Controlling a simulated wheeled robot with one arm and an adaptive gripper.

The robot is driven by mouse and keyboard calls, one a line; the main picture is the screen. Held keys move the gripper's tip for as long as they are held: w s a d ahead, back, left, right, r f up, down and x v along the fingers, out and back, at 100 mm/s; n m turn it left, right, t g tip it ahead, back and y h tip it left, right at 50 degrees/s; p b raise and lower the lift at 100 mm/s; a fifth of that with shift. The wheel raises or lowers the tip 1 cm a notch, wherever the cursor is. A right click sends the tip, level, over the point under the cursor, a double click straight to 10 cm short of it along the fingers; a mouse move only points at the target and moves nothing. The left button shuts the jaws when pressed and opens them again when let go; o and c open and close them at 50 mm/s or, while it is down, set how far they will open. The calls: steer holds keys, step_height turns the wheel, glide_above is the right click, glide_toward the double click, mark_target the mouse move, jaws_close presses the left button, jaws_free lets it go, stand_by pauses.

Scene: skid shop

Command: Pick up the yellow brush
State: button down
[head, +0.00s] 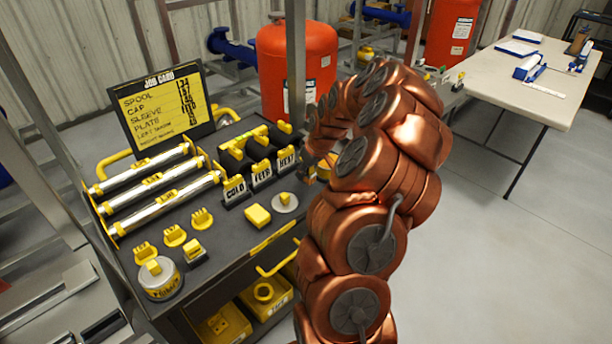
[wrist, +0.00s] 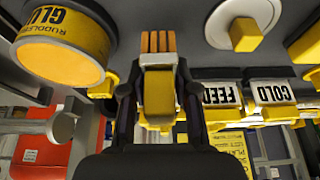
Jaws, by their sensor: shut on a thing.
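My gripper (wrist: 157,88) is shut on the yellow brush (wrist: 156,97) in the wrist view. The brush has a yellow body and orange-brown bristles that point toward the top of that picture. Dark fingers close on both sides of it. In the head view my copper-coloured arm reaches over the right side of the dark cart top (head: 232,222). The arm hides most of the gripper there, and I cannot make out the brush clearly. I cannot tell whether the brush touches the cart top.
Black blocks labelled COLD (head: 235,188), FEED and HEAT stand beside the gripper. A yellow-labelled tin (wrist: 62,42) and a white disc with a yellow knob (wrist: 244,33) are close by. A job card (head: 160,107) stands at the back. The floor right of the cart is clear.

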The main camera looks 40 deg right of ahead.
steer(key=shift+s+a, duration=0.5)
steer(key=shift+s, duration=0.15)
steer(key=s+a+r+b, duration=0.1)
steer(key=s+a+b, duration=0.3)
steer(key=s+a, duration=0.4)
steer(key=s, duration=0.3)
steer(key=shift+r, duration=0.15)
steer(key=shift+s+a, duration=0.1)
steer(key=c, duration=1.5)
jaws_free()
steer(key=c, duration=0.4)
